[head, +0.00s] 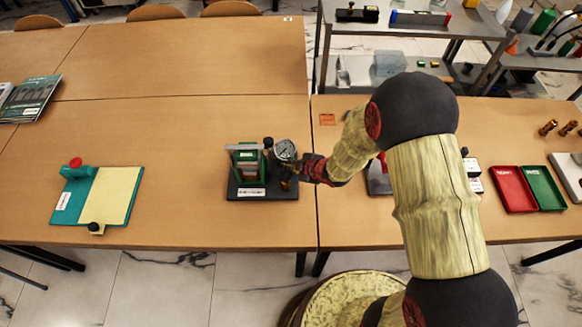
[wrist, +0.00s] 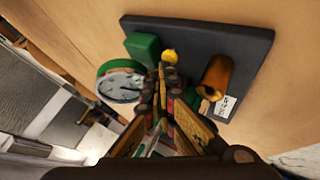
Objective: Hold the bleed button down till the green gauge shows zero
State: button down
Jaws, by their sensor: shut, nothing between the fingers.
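The gauge rig has a dark base plate (head: 238,190), on the table left of the table seam. Its round gauge (head: 285,150) has a white face; in the wrist view the gauge (wrist: 122,86) has a green rim, with the needle too small to read surely. A small yellow button (wrist: 169,55) sits on the plate beside a green block (wrist: 142,47). My gripper (wrist: 164,72) is shut and empty, its tips just at the yellow button in the wrist view; I cannot tell whether they touch or press it. In the head view my gripper (head: 297,167) reaches the rig from the right.
A brass cylinder (wrist: 216,76) and a white label (wrist: 224,106) are on the plate right of my fingers. A teal and yellow board (head: 97,196) lies far left. Red (head: 513,189) and green (head: 541,188) trays lie right. My arm hides part of the right table.

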jog(key=shift+a+r, duration=0.1)
jog(key=shift+r, duration=0.4)
notch_tip(320, 180, up, 5)
jog(key=p, duration=0.4)
dwell(0.5)
